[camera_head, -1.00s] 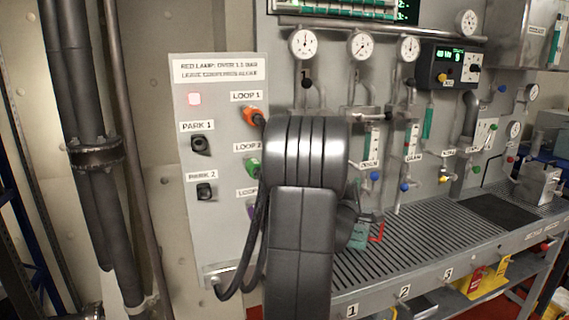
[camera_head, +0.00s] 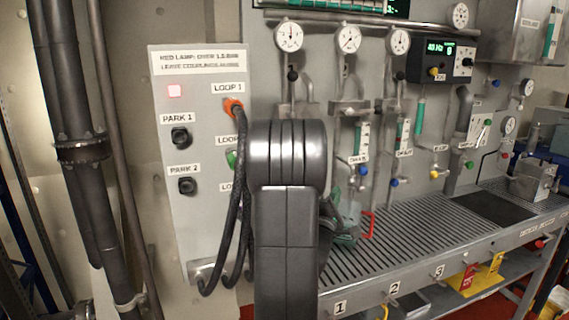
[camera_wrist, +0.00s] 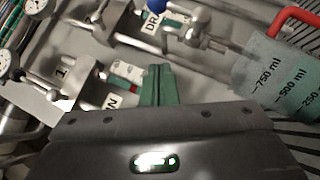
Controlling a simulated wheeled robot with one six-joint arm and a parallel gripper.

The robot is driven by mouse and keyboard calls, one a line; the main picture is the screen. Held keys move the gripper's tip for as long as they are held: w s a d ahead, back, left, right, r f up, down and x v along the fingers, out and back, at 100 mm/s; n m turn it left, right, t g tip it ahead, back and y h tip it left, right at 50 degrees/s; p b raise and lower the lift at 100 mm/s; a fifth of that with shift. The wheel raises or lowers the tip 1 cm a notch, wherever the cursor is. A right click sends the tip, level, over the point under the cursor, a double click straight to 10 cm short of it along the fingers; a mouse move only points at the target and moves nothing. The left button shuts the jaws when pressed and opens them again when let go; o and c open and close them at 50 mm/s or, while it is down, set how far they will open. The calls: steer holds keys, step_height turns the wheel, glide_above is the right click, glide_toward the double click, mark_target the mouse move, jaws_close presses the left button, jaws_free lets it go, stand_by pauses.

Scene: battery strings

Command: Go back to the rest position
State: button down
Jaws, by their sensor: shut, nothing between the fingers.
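My gripper (camera_wrist: 158,75) shows in the wrist view as green fingers held together beyond its dark body, with nothing between them. In the wrist view the fingers are in front of the bench's pipes and valves. A clear jug (camera_wrist: 282,75) with ml marks and a red handle is to their right, apart from them. The jug also shows in the head view (camera_head: 347,228), partly behind my arm.
Gauges and valves line the wall above the slotted bench (camera_head: 400,235). Thick pipes (camera_head: 80,150) stand at left.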

steer(key=s+a+f+m+g+b, duration=0.1)
steer(key=s+f, duration=0.2)
steer(key=s, duration=0.5)
steer(key=shift+a+f+y, duration=0.25)
steer(key=shift+f+y, duration=0.05)
steer(key=shift+b, duration=0.3)
